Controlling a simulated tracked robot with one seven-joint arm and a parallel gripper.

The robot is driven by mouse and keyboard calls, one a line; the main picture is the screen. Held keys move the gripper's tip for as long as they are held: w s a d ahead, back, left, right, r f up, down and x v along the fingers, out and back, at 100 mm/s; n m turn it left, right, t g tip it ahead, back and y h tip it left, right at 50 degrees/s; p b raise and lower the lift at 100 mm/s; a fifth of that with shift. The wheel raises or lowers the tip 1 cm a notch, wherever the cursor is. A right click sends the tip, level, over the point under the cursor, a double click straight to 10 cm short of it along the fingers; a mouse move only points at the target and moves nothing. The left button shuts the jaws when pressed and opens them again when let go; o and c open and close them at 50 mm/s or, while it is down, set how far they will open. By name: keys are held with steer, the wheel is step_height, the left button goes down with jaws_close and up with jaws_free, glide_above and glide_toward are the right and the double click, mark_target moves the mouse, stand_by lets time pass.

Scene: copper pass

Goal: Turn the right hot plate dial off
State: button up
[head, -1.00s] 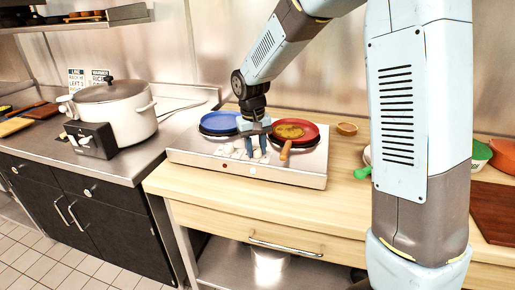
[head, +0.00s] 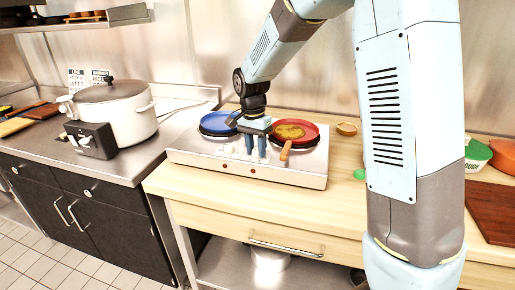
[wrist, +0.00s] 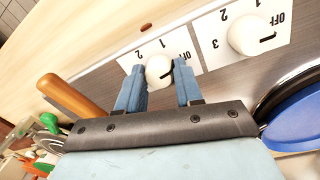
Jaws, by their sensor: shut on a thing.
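The hot plate (head: 300,177) stands on the wooden counter. Its right dial (wrist: 157,70) is a white knob on a white label with numbers and OFF. My gripper (wrist: 160,66) is shut on this dial, one blue finger on each side. In the head view my gripper (head: 256,148) points down at the hot plate's front, hiding the dial. The dial's dark mark is partly visible and seems to face right in the wrist view, near the finger; its exact setting is hard to read. The left dial (wrist: 247,36) is free, its mark facing toward OFF.
A red pan (head: 306,133) with food sits on the hot plate, its wooden handle (head: 285,151) close to my gripper. A blue pan (head: 215,122) sits to the left. A white pot (head: 125,110) stands further left. A small wooden bowl (head: 347,129) is behind right.

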steer(key=shift+s+f+m, duration=0.1)
steer(key=shift+f+m, duration=0.05)
steer(key=shift+m, duration=0.85)
steer(key=shift+d, duration=0.1)
steer(key=o, duration=1)
steer(key=shift+o, duration=0.2)
steer(key=shift+r, duration=0.6)
step_height(320, 180, up, 13)
steer(key=w, duration=0.1)
steer(key=shift+a+f, duration=0.15)
steer(key=shift+a, duration=0.25)
steer(key=shift+d, duration=0.1)
